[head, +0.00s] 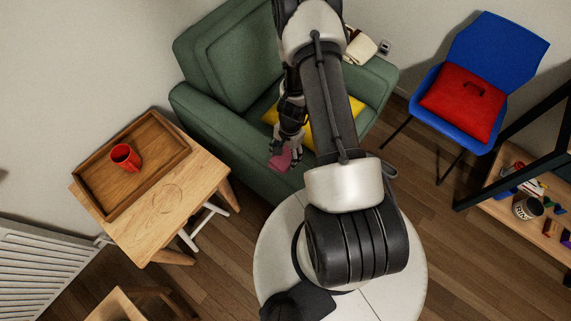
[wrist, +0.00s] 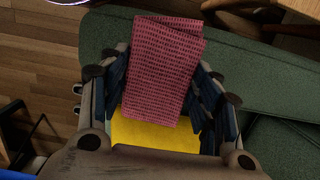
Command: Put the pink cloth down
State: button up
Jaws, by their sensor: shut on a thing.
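The pink cloth (wrist: 163,68) is folded into a rough rectangle and sits between the fingers of my gripper (wrist: 165,90), which is shut on it. In the wrist view the yellow cushion (wrist: 150,135) lies beyond the cloth. I cannot tell whether the cloth touches the chair.
A wooden side table (head: 195,180) at left holds a brown tray (head: 107,206) with a red mug (head: 126,157). A blue chair (head: 487,55) with a red cushion (head: 462,102) stands at right. A shelf (head: 548,240) with small items is at lower right.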

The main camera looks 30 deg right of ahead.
aim_at(285, 162)
jog(key=shift+f+b, duration=1.05)
jog(key=shift+f, duration=1.75)
jog(key=shift+f, duration=0.1)
jog(key=shift+f+b, duration=0.15)
jog(key=shift+b, duration=0.15)
jog(key=o, duration=1.2)
